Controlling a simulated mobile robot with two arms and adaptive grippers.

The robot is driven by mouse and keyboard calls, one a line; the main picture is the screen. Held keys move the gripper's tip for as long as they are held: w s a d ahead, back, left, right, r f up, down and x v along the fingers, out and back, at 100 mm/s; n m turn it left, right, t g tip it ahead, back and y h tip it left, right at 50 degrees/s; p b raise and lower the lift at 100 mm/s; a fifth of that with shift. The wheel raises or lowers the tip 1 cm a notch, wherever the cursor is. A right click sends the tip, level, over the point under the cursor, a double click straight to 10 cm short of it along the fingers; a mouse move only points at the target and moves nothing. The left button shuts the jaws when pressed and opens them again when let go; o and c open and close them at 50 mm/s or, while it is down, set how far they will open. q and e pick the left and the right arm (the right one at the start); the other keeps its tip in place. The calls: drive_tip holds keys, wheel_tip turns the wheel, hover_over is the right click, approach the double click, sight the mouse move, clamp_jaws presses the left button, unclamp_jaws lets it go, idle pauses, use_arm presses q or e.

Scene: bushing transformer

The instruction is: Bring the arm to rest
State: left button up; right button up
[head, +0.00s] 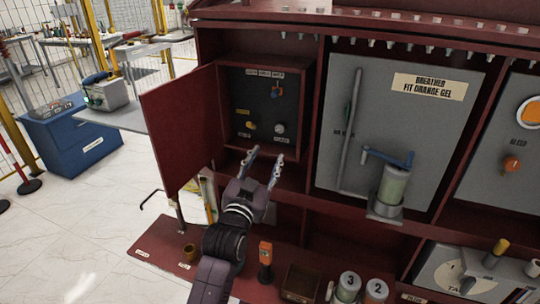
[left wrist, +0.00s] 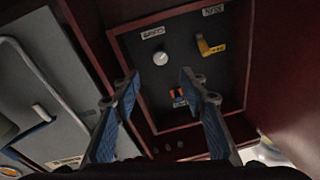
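My left arm reaches up from the bottom of the head view, and its gripper (head: 265,156) is open and empty. It is in front of the lower edge of a dark control panel (head: 258,103) in an open red cabinet. In the left wrist view the two blue-padded fingers (left wrist: 158,80) stand apart with nothing between them. Beyond them the panel shows a white knob (left wrist: 160,54), a yellow handle (left wrist: 208,46) and an orange switch (left wrist: 179,96). My right gripper is not in view.
The red cabinet door (head: 182,125) stands open to the left of the gripper. A breather with a blue pipe (head: 388,158) is on the grey panel to the right.

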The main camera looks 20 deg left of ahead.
use_arm(q)
drive_tip(key=s+d+f+g+h, duration=0.15)
drive_tip(key=s+f+g, duration=0.65)
drive_tip(key=s+f, duration=0.9)
drive_tip(key=s+f+g, duration=0.4)
drive_tip(key=s+f, duration=0.2)
drive_tip(key=s, duration=0.5)
drive_tip(key=s+f+g, duration=0.4)
drive_tip(key=s+f, duration=0.2)
drive_tip(key=s, duration=0.5)
wheel_tip(320, 180, down, 28)
drive_tip(key=s+r+g+b, duration=0.1)
drive_tip(key=b, duration=0.1)
drive_tip(key=s+a+f+g+b, duration=0.1)
drive_tip(key=s+a+f+b, duration=0.1)
drive_tip(key=s+f, duration=1.5)
drive_tip(key=shift+s+a+f+y, duration=0.25)
drive_tip(key=shift+a+f+y, duration=0.15)
drive_tip(key=shift+f, duration=0.4)
